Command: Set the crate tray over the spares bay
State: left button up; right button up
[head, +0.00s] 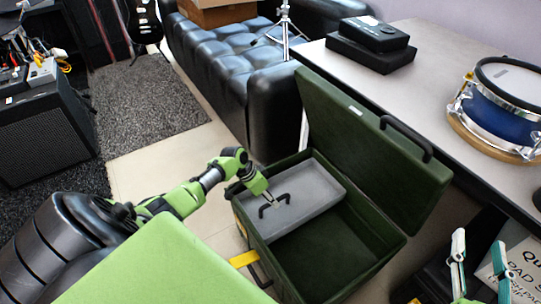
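The grey crate tray (311,189) sits inside the upper left part of the open dark green crate (375,222). It has a black arched handle. My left gripper (271,199) reaches in from the left with its narrow fingers close together at the handle, and it looks shut on it. The fingertips are small here. The bay beside the tray, at the lower right of the crate, is open and looks dark and empty. What lies under the tray is hidden. My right gripper (478,248) is at the lower right, open and empty, fingers well apart.
The crate's lid (365,140) stands open, leaning back beside the light table (440,95). The table holds black boxes (371,44) and a blue drum (502,108). A black sofa (235,60) is behind. A printed sheet (525,268) lies near my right gripper.

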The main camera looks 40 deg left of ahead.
dwell(0.3)
pick_arm(q)
jog(key=v, duration=1.2)
dwell(0.3)
